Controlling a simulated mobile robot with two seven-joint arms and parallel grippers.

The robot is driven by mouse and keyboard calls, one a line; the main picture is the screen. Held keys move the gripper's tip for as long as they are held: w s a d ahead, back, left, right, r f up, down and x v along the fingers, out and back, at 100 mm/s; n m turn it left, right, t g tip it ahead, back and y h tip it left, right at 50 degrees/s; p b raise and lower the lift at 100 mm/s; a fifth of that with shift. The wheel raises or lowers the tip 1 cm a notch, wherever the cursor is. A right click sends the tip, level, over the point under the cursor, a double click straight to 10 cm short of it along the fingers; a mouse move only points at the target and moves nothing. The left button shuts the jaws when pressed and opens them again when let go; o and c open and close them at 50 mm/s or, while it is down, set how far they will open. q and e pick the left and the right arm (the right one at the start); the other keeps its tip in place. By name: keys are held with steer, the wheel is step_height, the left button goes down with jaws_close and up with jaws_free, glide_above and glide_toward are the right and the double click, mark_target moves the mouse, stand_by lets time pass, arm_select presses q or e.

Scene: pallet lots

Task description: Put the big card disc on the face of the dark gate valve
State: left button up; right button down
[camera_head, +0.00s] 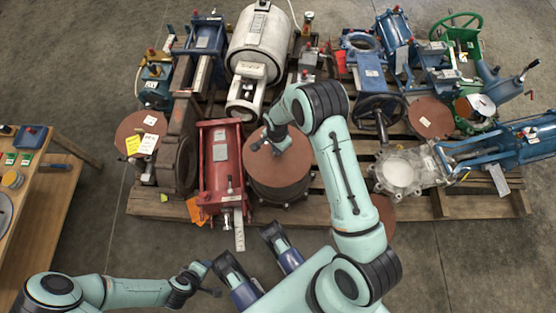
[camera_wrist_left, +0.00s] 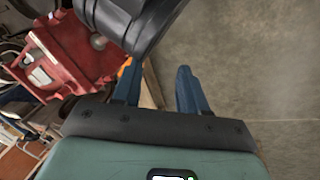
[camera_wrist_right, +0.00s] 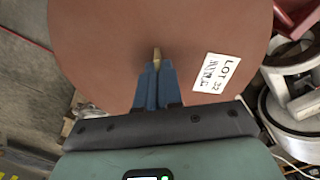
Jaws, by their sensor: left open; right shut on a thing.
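The big brown card disc (camera_wrist_right: 100,45) fills much of the right wrist view, with a white "LOT 32" label on it. My right gripper (camera_wrist_right: 156,68) is shut on a small brass-coloured tab at the disc's middle. In the head view my right gripper (camera_head: 277,142) is over the disc (camera_head: 262,160), which lies over a dark round body (camera_head: 280,192); any gap between them cannot be told. That body may be the dark gate valve, mostly hidden by the disc. My left gripper (camera_head: 210,279) is open and empty, low in front of the pallet; its fingers also show in the left wrist view (camera_wrist_left: 156,88).
A red valve (camera_head: 221,158) stands just left of the disc, a white valve (camera_head: 260,45) behind it, a black handwheel (camera_head: 380,112) to the right. Other brown discs (camera_head: 430,117) are at both sides. A wooden table (camera_head: 55,205) is at left.

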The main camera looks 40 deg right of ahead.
steer(key=f, duration=0.1)
steer(key=d+f+m+b, duration=0.1)
steer(key=f+m, duration=0.1)
steer(key=shift+w+d+b, duration=0.25)
steer(key=shift+d+b, duration=0.1)
steer(key=shift+d, duration=0.05)
arm_select(q)
steer(key=w+a+f+t+b, duration=0.1)
steer(key=w+a+f+b, duration=0.1)
steer(key=w+f, duration=0.2)
arm_select(e)
step_height(320, 180, down, 20)
steer(key=b, duration=0.3)
steer(key=shift+b, duration=0.4)
arm_select(q)
steer(key=s+a+f+g, duration=0.1)
steer(key=s+f+g, duration=0.2)
steer(key=s+f, duration=0.4)
steer(key=shift+s+n, duration=0.4)
steer(key=shift+s, duration=0.5)
arm_select(e)
steer(key=shift+r, duration=0.15)
arm_select(q)
steer(key=shift+s+f, duration=0.1)
steer(key=shift+f, duration=0.1)
